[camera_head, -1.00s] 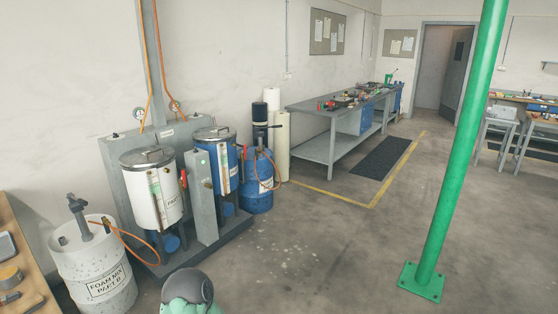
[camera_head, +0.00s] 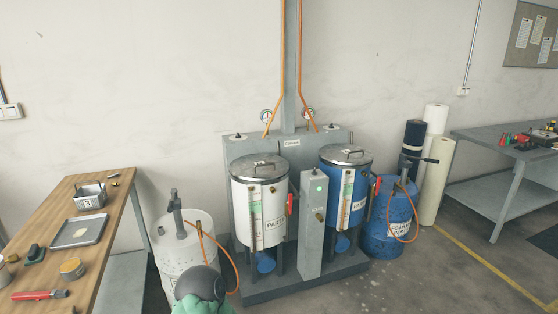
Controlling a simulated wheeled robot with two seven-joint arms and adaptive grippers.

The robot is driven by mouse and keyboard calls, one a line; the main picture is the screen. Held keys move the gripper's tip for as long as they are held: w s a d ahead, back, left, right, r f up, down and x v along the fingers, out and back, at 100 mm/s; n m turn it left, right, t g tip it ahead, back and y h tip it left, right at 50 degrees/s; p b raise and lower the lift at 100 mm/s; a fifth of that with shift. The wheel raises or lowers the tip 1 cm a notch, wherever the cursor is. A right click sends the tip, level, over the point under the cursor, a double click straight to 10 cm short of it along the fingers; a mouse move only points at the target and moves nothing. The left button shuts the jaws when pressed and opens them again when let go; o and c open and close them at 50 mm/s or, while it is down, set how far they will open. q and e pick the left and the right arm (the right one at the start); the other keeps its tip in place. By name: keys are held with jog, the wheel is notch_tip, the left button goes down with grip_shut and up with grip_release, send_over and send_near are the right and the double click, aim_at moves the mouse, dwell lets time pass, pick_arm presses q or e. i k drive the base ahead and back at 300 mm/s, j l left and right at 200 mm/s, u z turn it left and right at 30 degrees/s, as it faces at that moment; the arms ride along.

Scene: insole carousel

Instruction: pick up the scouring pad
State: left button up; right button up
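A small dark green block with a tan edge (camera_head: 35,254), possibly the scouring pad, lies near the left edge of a wooden bench (camera_head: 122,215). It is too small to be sure. It lies beside a shallow metal tray (camera_head: 80,232), apart from it. Neither of my grippers is in view. Only a rounded grey and green part of my own body shows at the bottom edge.
The foam machine (camera_head: 311,230) and a blue drum (camera_head: 388,230) stand farther right.

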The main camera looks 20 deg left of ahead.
aim_at(36, 253)
jog(key=i+j+u, duration=0.35)
jog(key=i, duration=0.3)
jog(key=i+u, duration=0.3)
jog(key=i, duration=0.35)
jog(key=i+l+u, duration=0.15)
jog(key=i+u, duration=0.2)
jog(key=i, duration=0.35)
jog(key=i+u, duration=0.25)
jog(key=u, duration=0.2)
jog(key=i+l+u, duration=0.15)
jog(key=u, duration=0.25)
jog(key=i+l+u, duration=0.2)
jog(key=u, duration=0.25)
jog(key=i+u, duration=0.1)
jog(key=u, duration=1.95)
